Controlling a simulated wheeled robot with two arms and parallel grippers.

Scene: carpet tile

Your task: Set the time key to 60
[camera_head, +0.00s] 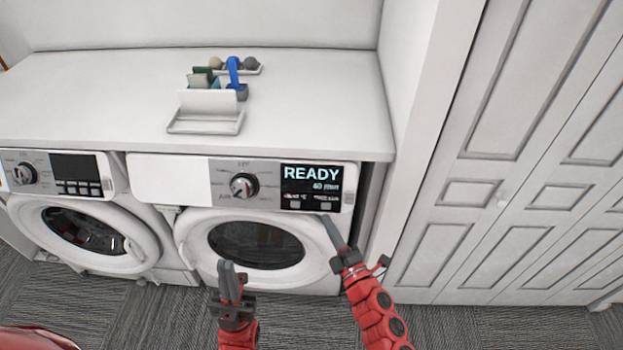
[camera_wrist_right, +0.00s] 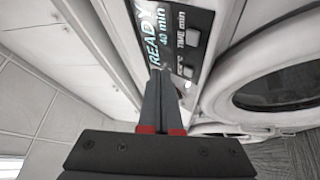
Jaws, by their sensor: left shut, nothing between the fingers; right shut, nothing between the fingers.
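The right-hand machine's display (camera_head: 311,185) reads READY and 40 min, and the same text shows sideways in the right wrist view (camera_wrist_right: 160,35). Below the text are small grey keys; the right one, labelled TIME (camera_head: 326,206), also shows in the wrist view (camera_wrist_right: 192,38). My right gripper (camera_head: 328,222) is shut and empty, its tips just below the display panel. In the wrist view its fingertips (camera_wrist_right: 160,75) overlap the panel's edge near the keys; I cannot tell whether they touch. My left gripper (camera_head: 228,268) is shut and empty, low in front of the round door.
A dial (camera_head: 244,186) sits left of the display. A second machine (camera_head: 85,232) stands at the left. The white counter (camera_head: 310,110) above holds a caddy (camera_head: 207,115) with a blue item. White cabinet doors (camera_head: 500,200) stand at the right.

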